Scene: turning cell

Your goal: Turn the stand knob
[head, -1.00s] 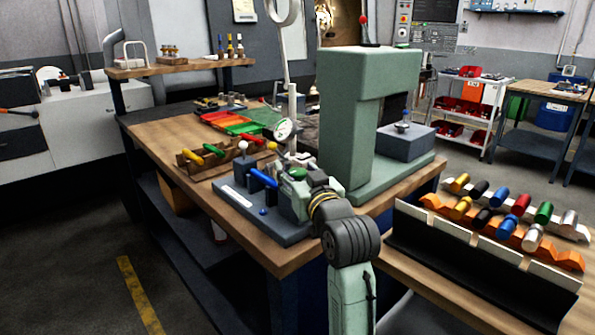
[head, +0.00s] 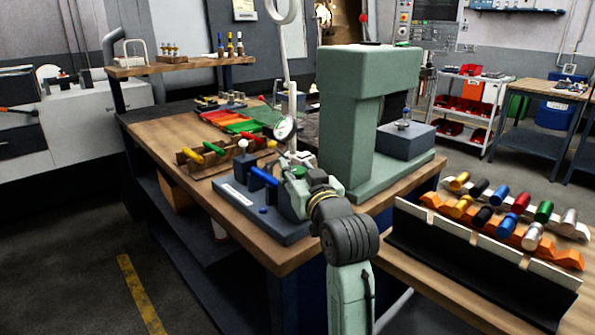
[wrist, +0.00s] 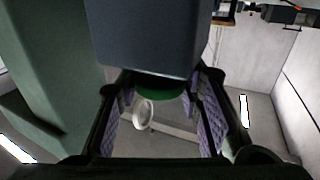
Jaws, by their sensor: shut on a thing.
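The stand knob shows in the wrist view as a dark green disc (wrist: 160,87) at the lower end of a dark blue-grey block (wrist: 145,40). My gripper (wrist: 160,105) has one padded finger on each side of it and is shut on it. In the head view my gripper (head: 298,188) is at the dial stand on the bench, and its wrist partly hides the grip. The stand's pale post (head: 292,105) rises behind it. The round white dial (head: 284,128) hangs on the post and also shows in the wrist view (wrist: 143,113).
A tall green machine column (head: 345,120) stands close to the right of my gripper. A dark plate (head: 290,233) with a blue-handled piece (head: 264,176) is just left. Coloured handles (head: 213,147) lie farther left. A rack of coloured cylinders (head: 480,240) is at right front.

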